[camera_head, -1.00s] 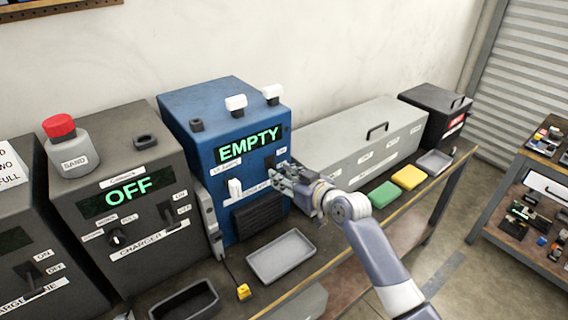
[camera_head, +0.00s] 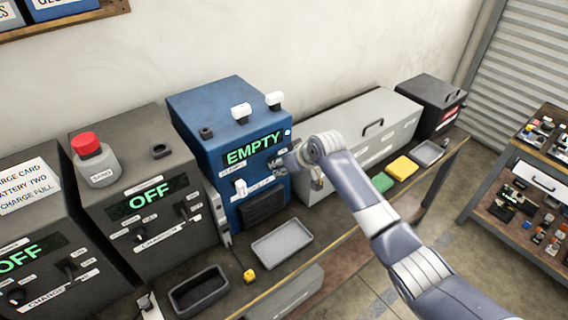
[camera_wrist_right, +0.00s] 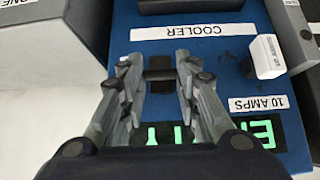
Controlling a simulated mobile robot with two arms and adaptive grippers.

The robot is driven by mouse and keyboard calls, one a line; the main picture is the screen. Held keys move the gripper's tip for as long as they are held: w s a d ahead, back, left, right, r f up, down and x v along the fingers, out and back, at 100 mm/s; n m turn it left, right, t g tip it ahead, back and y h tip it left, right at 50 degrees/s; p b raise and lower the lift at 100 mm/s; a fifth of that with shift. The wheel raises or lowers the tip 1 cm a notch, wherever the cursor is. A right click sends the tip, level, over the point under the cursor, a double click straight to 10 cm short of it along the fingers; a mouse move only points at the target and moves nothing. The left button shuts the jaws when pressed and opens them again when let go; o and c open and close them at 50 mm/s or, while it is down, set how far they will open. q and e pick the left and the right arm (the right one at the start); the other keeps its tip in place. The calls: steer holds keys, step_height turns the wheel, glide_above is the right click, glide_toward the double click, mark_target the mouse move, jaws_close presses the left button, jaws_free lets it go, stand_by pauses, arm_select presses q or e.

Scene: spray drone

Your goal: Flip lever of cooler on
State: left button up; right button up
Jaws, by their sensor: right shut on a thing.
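The cooler is the blue box (camera_head: 222,100) with a green EMPTY display (camera_head: 254,149) on its front. My right gripper (camera_head: 280,166) is at the right part of the cooler's front, just below the display. In the right wrist view my gripper (camera_wrist_right: 160,72) has its two fingers on either side of a black lever (camera_wrist_right: 159,75), shut on it. The white COOLER label (camera_wrist_right: 193,31) lies just beyond the fingertips. The fingers and palm hide part of the display. In the head view my wrist hides most of the lever. My left gripper is not in view.
A white switch (camera_head: 240,187) and black vent (camera_head: 263,206) are on the cooler's front. Dark charger boxes (camera_head: 140,170) reading OFF stand left. A grey case (camera_head: 340,120) stands right.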

stand_by(0.4)
steer(key=o, duration=1.1)
steer(key=shift+w, duration=0.1)
steer(key=shift+c, duration=0.2)
steer(key=shift+r, duration=0.15)
steer(key=v, duration=1.1)
steer(key=shift+r, duration=0.5)
